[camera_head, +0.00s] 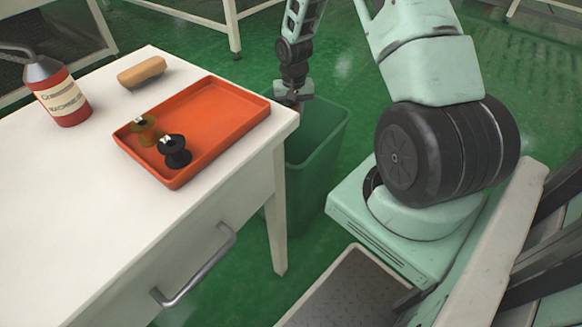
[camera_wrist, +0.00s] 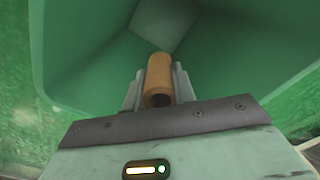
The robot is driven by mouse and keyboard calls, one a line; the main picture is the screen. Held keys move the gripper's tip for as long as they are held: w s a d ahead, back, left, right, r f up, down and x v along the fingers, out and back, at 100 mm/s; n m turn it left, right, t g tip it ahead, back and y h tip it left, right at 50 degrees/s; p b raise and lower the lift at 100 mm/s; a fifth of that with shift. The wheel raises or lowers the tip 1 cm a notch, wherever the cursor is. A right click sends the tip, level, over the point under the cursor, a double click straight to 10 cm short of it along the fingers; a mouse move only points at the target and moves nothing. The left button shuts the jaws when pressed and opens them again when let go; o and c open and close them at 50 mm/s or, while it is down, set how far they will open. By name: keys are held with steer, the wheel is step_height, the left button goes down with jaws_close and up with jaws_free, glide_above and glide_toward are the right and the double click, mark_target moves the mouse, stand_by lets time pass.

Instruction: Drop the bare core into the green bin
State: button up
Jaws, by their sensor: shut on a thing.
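The bare core (camera_wrist: 160,77) is a small tan-orange tube in the wrist view. My gripper (camera_wrist: 159,90) is shut on it and holds it over the open mouth of the green bin. The bin's inner wall (camera_wrist: 90,70) surrounds the core in that view, with a pale square patch at the bottom. In the head view the green bin (camera_head: 318,150) stands on the floor beside the table's right end.
A white table (camera_head: 60,180) with a drawer handle carries an orange tray (camera_head: 222,128). Green floor lies beyond.

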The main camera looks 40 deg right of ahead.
steer(key=o, duration=1.1)
steer(key=shift+c, duration=0.2)
step_height(320, 180, up, 18)
steer(key=p, duration=0.4)
steer(key=shift+f, duration=0.25)
steer(key=shift+s, duration=0.1)
